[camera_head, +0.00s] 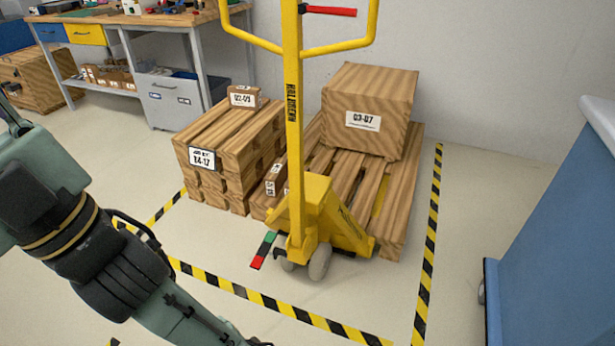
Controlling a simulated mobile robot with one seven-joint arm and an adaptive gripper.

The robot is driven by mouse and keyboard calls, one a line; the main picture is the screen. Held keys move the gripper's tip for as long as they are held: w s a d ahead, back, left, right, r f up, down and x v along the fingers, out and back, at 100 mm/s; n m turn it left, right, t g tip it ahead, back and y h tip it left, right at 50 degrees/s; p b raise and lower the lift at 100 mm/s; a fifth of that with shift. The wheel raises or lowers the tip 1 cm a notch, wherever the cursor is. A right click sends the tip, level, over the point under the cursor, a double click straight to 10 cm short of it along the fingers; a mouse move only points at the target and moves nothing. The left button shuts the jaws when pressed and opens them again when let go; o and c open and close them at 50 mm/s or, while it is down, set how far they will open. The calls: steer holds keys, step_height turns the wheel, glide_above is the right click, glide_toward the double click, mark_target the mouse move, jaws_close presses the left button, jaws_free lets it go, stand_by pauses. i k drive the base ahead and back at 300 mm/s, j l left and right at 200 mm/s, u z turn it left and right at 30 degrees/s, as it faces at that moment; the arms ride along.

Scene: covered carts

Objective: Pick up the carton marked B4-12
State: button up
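A wood-textured, slatted block (240,150) stands left of the yellow pallet jack. A white label (202,159) on its left front corner seems to read 14-17 or B4-12; the print is too blurred to be sure. A small carton (243,95) marked roughly 02-05 lies on top of it. A large carton (385,100) marked roughly 03-07 sits on a wooden pallet (400,215) at the right. A small labelled carton (275,180) is partly hidden behind the jack. My arm crosses the lower left; its gripper end is outside the picture.
The yellow pallet jack (292,130) stands in front of the pallet, its handle rising between the cartons. Black-yellow floor tape (265,300) borders the area. A workbench (130,25) is at back left, a blue covered cart (560,240) at right. Bare floor lies between tape and cart.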

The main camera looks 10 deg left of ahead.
mark_target(275, 179)
steer(key=i+j+z, duration=0.2)
steer(key=j, duration=0.15)
steer(key=i+j+z, duration=0.2)
steer(key=j, duration=0.15)
steer(key=j+z, duration=0.2)
steer(key=j, duration=0.15)
steer(key=i+j, duration=0.1)
steer(key=j, duration=0.3)
steer(key=j+z, duration=0.15)
steer(key=j, duration=0.3)
steer(key=i+j, duration=0.15)
steer(key=j, duration=0.25)
steer(key=i+j, duration=0.1)
steer(key=j, duration=0.45)
steer(key=i+j, duration=0.1)
steer(key=j, duration=0.45)
steer(key=i+j, duration=0.1)
steer(key=j, duration=0.4)
steer(key=i+j+z, duration=0.1)
steer(key=j, duration=1)
steer(key=i, duration=0.05)
